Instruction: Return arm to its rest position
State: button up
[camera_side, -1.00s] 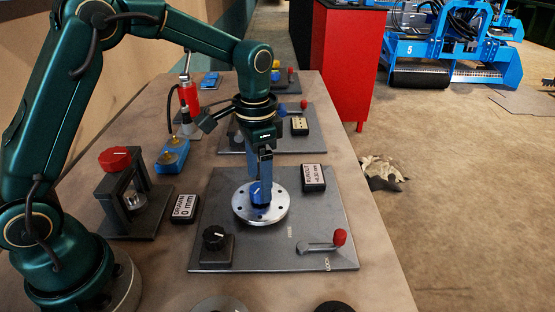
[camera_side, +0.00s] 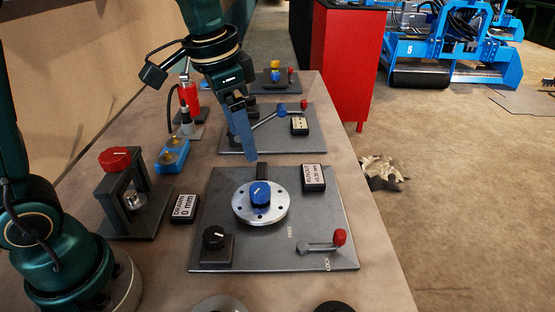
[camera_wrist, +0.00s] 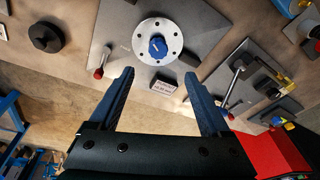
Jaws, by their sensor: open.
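My gripper (camera_side: 250,158) is open and empty, held above the bench behind the silver disc in the side view. In the wrist view my gripper (camera_wrist: 158,82) shows two blue fingers spread apart, with nothing between them. The blue knob (camera_side: 260,194) sits at the centre of the round silver disc (camera_side: 243,213), on a grey plate (camera_side: 280,257). The knob (camera_wrist: 158,47) and disc (camera_wrist: 146,29) lie beyond the fingertips in the wrist view. The fingers do not touch the knob.
A red-handled lever (camera_side: 339,238), a black knob (camera_side: 213,238) and a RUNOUT display (camera_side: 314,178) are on the plate. A DRAWN 0 mm display (camera_side: 184,207) and a red-topped press (camera_side: 116,160) stand left. A second plate with a lever (camera_side: 270,118) lies behind. A red cabinet (camera_side: 345,65) stands beyond the bench.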

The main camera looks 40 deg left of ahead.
jog(key=s+f+n+t, duration=0.1)
jog(key=s+n+t, duration=0.2)
jog(key=s, duration=1)
jog(key=shift+a+f+n, duration=0.25)
jog(key=shift+n, duration=0.35)
